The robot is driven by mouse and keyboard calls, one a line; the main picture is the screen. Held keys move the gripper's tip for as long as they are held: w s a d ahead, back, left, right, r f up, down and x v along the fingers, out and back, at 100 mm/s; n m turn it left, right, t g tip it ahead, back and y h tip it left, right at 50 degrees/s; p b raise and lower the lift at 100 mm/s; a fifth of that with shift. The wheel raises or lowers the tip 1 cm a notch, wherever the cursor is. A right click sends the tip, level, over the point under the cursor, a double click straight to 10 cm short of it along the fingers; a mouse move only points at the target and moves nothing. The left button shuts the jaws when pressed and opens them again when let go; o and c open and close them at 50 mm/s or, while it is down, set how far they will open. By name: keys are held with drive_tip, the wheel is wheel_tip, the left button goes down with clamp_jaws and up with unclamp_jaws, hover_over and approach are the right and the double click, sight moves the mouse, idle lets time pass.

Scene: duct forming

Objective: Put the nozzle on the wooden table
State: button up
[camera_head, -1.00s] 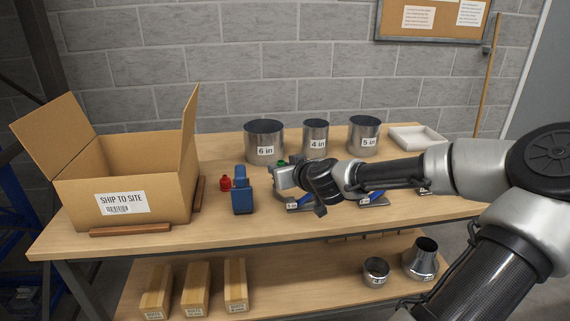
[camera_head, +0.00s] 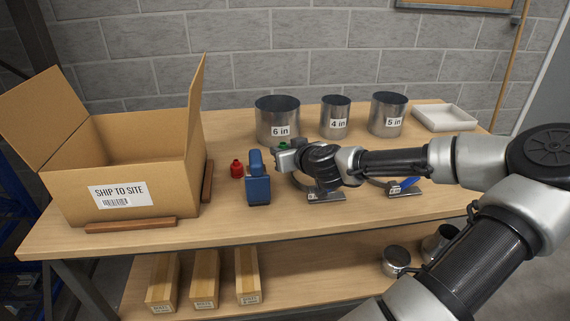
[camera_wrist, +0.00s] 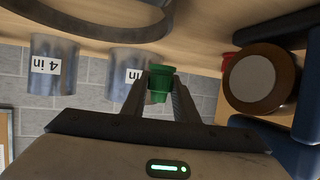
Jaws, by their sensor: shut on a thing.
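My gripper (camera_head: 284,148) is shut on a small green piece, which I take to be the nozzle (camera_wrist: 160,80). In the wrist view the green piece sits between the two fingertips, its wider end sticking out past them. In the head view only a bit of green shows, in front of the 6 in can; its height above the table is hard to tell. The wooden table (camera_head: 330,228) lies under the gripper. A small red piece (camera_head: 237,169) stands on the table left of the gripper, beside a blue tool (camera_head: 258,184).
The 6 in can (camera_head: 278,118), 4 in can (camera_head: 335,115) and 5 in can (camera_head: 388,112) stand behind the gripper. A white tray (camera_head: 444,118) is at the back right. An open carton (camera_head: 140,180) fills the left end. Some bare tabletop shows along the front edge.

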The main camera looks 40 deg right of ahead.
drive_tip(key=shift+f+b, duration=0.65)
drive_tip(key=shift+f, duration=1.45)
drive_tip(key=shift+f, duration=0.15)
drive_tip(key=shift+s+f+b, duration=0.1)
drive_tip(key=shift+f+b, duration=0.4)
drive_tip(key=shift+f, duration=0.05)
drive_tip(key=o, duration=0.7)
drive_tip(key=shift+a, duration=0.15)
drive_tip(key=shift+o, duration=0.2)
drive_tip(key=shift+r+p, duration=0.25)
drive_tip(key=shift+p, duration=0.05)
drive_tip(key=shift+r+p, duration=0.5)
drive_tip(key=shift+r, duration=0.05)
drive_tip(key=p+v, duration=0.2)
drive_tip(key=v, duration=0.9)
drive_tip(key=shift+s, duration=0.35)
